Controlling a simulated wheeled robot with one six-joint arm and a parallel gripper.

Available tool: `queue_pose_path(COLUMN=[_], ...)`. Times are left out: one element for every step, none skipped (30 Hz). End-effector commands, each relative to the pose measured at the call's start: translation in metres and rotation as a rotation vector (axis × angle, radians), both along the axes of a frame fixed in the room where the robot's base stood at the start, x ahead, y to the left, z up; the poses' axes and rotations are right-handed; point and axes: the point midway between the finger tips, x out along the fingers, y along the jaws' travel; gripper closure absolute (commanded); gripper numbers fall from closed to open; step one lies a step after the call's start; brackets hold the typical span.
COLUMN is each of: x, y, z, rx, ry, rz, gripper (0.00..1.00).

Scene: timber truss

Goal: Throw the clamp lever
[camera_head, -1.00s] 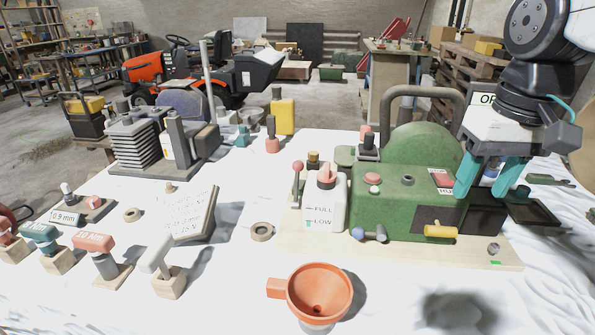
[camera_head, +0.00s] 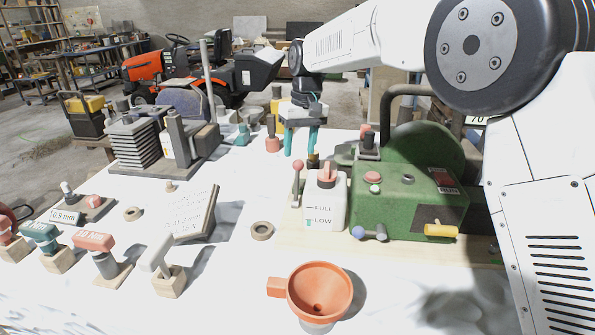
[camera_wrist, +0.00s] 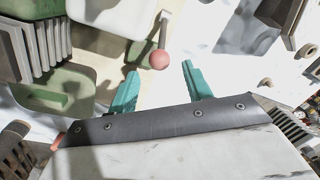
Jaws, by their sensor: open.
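The lever, a thin grey rod with a red ball knob (camera_head: 298,168), stands roughly upright at the left end of the pale wooden board, beside the white FULL/LOW tank (camera_head: 325,205). My gripper (camera_head: 300,150) is above and behind the knob in the head view, its teal fingers pointing down, open and empty. In the wrist view the red knob (camera_wrist: 159,60) shows between and just past the two teal fingertips of my gripper (camera_wrist: 160,75). I see no contact between fingers and knob. The lever's foot is hard to make out.
The green machine (camera_head: 405,205) with a yellow handle (camera_head: 440,230) stands right of the tank. An orange funnel (camera_head: 318,290) is in front. A grey finned block (camera_head: 135,145) stands left. The white cloth around the ring (camera_head: 262,231) is mostly clear.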

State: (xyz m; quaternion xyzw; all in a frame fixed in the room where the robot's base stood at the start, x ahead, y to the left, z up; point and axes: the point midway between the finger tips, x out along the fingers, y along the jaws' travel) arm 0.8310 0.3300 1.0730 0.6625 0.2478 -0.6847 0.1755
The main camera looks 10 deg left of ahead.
Motion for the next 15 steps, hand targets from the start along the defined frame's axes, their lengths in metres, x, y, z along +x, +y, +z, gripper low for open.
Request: queue_pose_path(x=[0.0, 0.0, -0.001, -0.001, -0.002, -0.002, -0.003, -0.003, -0.003, -0.004, -0.004, -0.004, -0.004, -0.004, -0.004], y=[0.001, 0.001, 0.002, 0.002, 0.002, 0.003, 0.003, 0.003, 0.004, 0.004, 0.004, 0.005, 0.005, 0.005, 0.006], z=[-0.005, -0.009, -0.014, -0.019, -0.024, -0.03, -0.035, -0.04, -0.046, -0.051, -0.055, -0.06, -0.064, -0.067, -0.07], rx=[-0.002, -0.002, -0.002, -0.002, -0.002, -0.002, -0.002, -0.002, -0.002, -0.002, -0.002, -0.002, -0.001, -0.002, -0.001], ry=[0.002, 0.002, 0.002, 0.003, 0.003, 0.003, 0.003, 0.003, 0.002, 0.002, 0.003, 0.002, 0.002, 0.002, 0.002], rz=[0.001, 0.001, 0.001, 0.001, 0.001, 0.0, 0.0, 0.0, 0.0, 0.0, 0.0, 0.0, 0.0, 0.0, 0.0], gripper=[0.5, 0.5, 0.5, 0.5, 0.5, 0.5, 0.5, 0.5, 0.5, 0.5, 0.5, 0.5, 0.5, 0.5, 0.5])
